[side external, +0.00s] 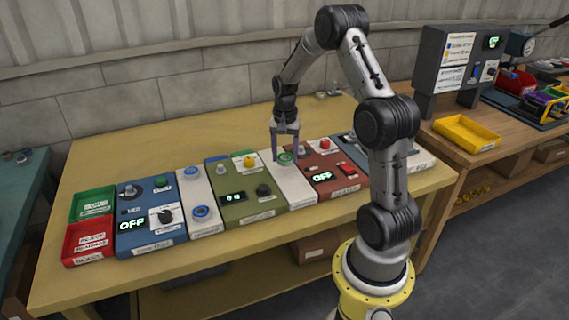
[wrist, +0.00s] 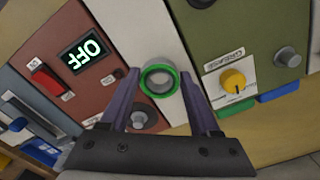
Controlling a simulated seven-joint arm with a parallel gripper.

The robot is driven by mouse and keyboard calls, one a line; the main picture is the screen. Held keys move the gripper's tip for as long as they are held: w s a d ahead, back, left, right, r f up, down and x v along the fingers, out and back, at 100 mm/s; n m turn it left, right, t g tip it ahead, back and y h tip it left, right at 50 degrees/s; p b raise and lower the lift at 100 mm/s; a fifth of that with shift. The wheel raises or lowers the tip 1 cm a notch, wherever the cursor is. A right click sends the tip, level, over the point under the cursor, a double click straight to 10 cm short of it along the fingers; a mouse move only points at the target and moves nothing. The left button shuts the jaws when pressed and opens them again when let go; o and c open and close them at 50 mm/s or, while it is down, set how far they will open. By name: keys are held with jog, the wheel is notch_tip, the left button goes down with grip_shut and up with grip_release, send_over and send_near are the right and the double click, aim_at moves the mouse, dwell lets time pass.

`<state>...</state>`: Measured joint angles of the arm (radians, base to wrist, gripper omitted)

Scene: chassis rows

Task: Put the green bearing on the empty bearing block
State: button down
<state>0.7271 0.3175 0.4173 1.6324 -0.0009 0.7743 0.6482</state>
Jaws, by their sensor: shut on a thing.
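The green bearing (side external: 286,157) is a small green ring over the far part of a white panel. In the wrist view, the green bearing (wrist: 149,69) sits between my fingertips, with a grey round centre showing through it. My gripper (side external: 286,154) points down and is shut on the bearing; its purple-grey fingers also show in the wrist view (wrist: 160,88). I cannot tell whether the bearing rests on a block or hangs just above it. On the other white panel, a blue ring (side external: 201,211) sits near the front and another bluish ring (side external: 194,171) farther back.
A red panel (side external: 325,160) with an OFF display and an olive panel (side external: 228,204) with knobs flank the bearing closely. A blue panel (side external: 140,240) stands farther left, beside green (side external: 92,204) and red (side external: 88,240) trays. The table behind the panels is mostly clear.

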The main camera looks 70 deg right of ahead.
aim_at(285, 172)
jog(key=shift+w+d+f, duration=0.1)
jog(key=shift+w+f, duration=0.05)
jog(key=shift+f, duration=1.55)
jog(key=shift+f, duration=0.2)
jog(key=shift+c, duration=0.6)
grip_release()
